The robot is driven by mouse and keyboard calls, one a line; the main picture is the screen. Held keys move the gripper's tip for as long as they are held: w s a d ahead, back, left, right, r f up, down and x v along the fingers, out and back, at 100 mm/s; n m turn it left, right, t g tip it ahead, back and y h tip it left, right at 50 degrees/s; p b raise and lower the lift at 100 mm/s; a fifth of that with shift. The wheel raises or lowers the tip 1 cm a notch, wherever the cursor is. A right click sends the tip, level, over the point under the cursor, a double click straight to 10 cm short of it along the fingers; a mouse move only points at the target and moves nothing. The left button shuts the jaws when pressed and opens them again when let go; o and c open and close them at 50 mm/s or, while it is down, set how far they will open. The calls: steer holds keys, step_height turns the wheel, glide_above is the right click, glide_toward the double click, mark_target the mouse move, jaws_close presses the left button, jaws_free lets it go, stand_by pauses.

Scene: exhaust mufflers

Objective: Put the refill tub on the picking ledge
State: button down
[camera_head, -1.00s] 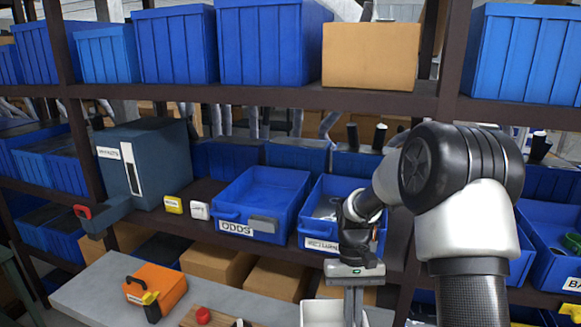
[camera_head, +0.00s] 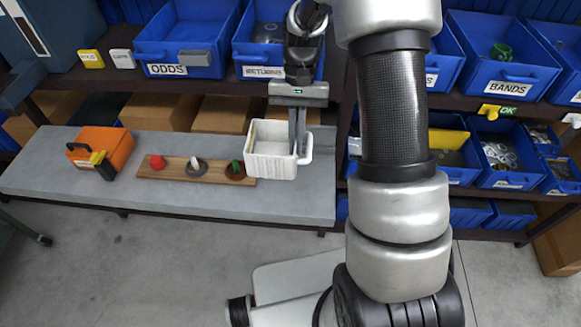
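The refill tub (camera_head: 270,166) is a white, open-topped, ribbed container with a loop handle on its right side. It is upright over the right part of the grey ledge (camera_head: 205,203), which I take to be the picking ledge. I cannot tell whether its base touches the ledge. My gripper (camera_head: 297,148) points down at the tub's right side. Its two fingers are close together and appear shut on the tub's right wall by the handle. The exact contact is hard to see.
On the ledge are a wooden board (camera_head: 190,171) with several small parts, left of the tub, and an orange case (camera_head: 104,146). Blue bins labelled ODDS (camera_head: 182,45) and RETURNS (camera_head: 263,48) stand on the shelf above. The ledge front is clear.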

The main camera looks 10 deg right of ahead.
steer(key=f+m+b, duration=0.1)
steer(key=m, duration=0.1)
steer(key=f+m+t+y+b, duration=0.1)
steer(key=m+b, duration=0.1)
steer(key=m, duration=0.1)
steer(key=s+f+m+y+b, duration=0.1)
steer(key=m, duration=0.1)
steer(key=shift+a+t, duration=0.2)
steer(key=shift+t, duration=0.2)
steer(key=m+b, duration=0.1)
steer(key=m, duration=0.1)
steer(key=m+t+b, duration=0.1)
steer(key=m, duration=0.1)
steer(key=m+t+y+b, duration=0.1)
steer(key=m, duration=0.1)
steer(key=shift+s+a+f+b, duration=0.15)
steer(key=shift+f+b, duration=0.15)
steer(key=shift+f, duration=0.1)
steer(key=m+t+b, duration=0.1)
steer(key=m, duration=0.2)
steer(key=shift+m+t, duration=0.4)
steer(key=shift+f+m+b, duration=0.15)
steer(key=shift+m+b, duration=0.15)
steer(key=b, duration=0.3)
glide_above(295, 195)
step_height(295, 195, down, 10)
steer(key=shift+r, duration=0.2)
steer(key=shift+f, duration=0.15)
steer(key=c, duration=2)
jaws_free()
